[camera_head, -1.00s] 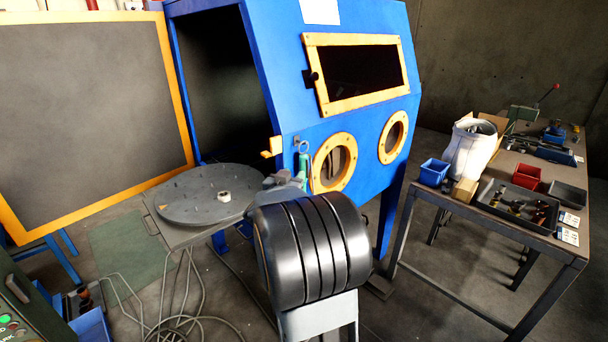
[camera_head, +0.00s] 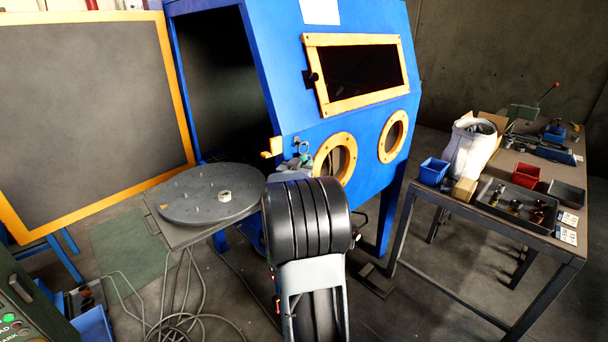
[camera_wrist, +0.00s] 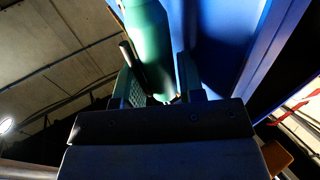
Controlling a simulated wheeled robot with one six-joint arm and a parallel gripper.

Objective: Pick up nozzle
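The nozzle appears to be the green, bottle-shaped body (camera_wrist: 148,45) at the top of the wrist view. In the head view a small green part (camera_head: 305,161) shows at the blue cabinet's front, under a hook and mostly hidden behind my arm. My gripper (camera_wrist: 160,75) has one finger on each side of the green body's lower end. The fingers stand apart, and I see no firm grip on it. A dark lever lies along the body's left side. In the head view my arm hides most of the gripper.
The blue cabinet (camera_head: 350,112) stands open at its left, with a round turntable (camera_head: 200,205) bearing a small white ring (camera_head: 225,196). A workbench (camera_head: 560,245) with bins and tools is at right. Hoses (camera_head: 185,320) lie on the floor at front left.

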